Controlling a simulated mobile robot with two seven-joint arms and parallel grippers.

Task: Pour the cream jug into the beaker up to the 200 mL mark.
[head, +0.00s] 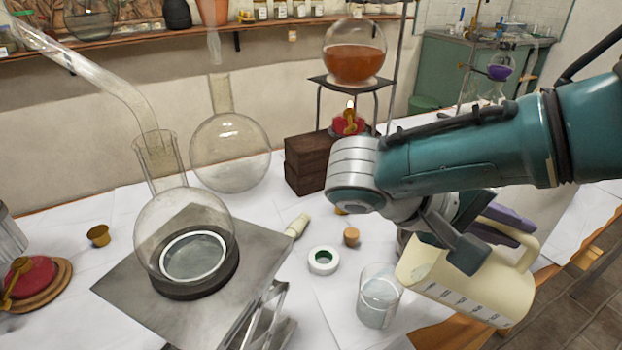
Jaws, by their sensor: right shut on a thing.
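The cream jug (462,292), pale yellow with dark marks down its side, is off the table at the right. It is tilted, with its mouth toward the left. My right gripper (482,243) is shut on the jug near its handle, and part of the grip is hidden. The glass beaker (379,299) stands upright on the white-covered table, just left of the jug. The jug's lip is close to the beaker's right rim; I cannot tell whether they touch. The beaker's lower part looks greyish, but its level and marks are too small to read. My left gripper is not in view.
A white ring roll (323,261) and a cork (351,236) lie left of and behind the beaker. A large glass retort (184,222) sits on a metal plate stand at left. A round flask of orange liquid (354,62) stands on a tripod behind. The table's edge is at right.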

